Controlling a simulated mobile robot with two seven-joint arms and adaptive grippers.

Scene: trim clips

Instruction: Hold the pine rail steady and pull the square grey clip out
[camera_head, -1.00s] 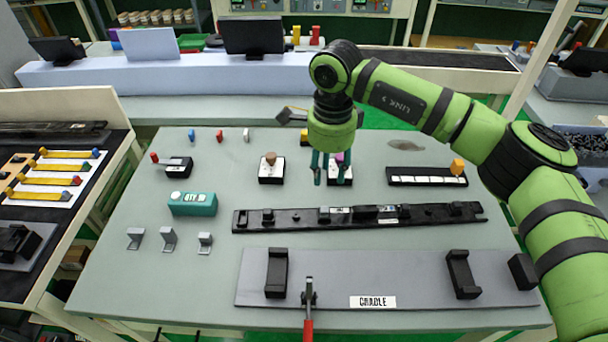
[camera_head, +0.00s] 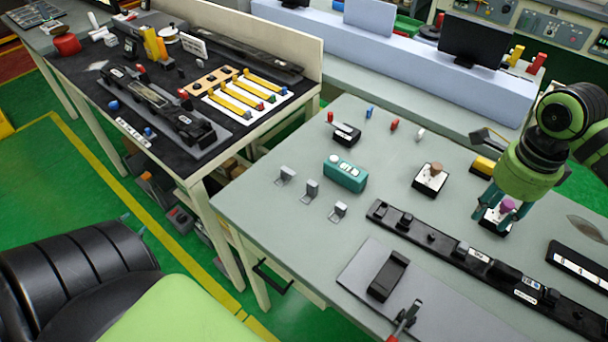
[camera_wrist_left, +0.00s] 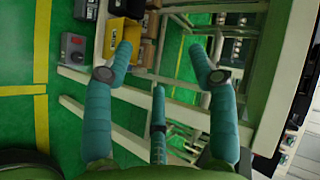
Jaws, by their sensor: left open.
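A long black rail (camera_head: 418,234) with several small clips lies on the grey table; I cannot tell whether it is the pine rail. Some clips on it look grey, but I cannot single out the square one. My right gripper (camera_head: 503,212) hangs low behind the rail, its fingers spread around a purple-knobbed piece (camera_head: 507,205) on a white-topped block; no grip shows. My left gripper (camera_wrist_left: 160,65) is open and empty in the left wrist view, above the green floor and a table frame. It is outside the head view.
A dark-topped table (camera_head: 90,78) at left holds another rail assembly (camera_head: 165,100) and yellow pieces on a white board (camera_head: 240,98). On the grey table are a teal box (camera_head: 345,173), grey L-shaped brackets (camera_head: 311,188) and a grey cradle plate (camera_head: 360,270). Green floor separates the tables' fronts.

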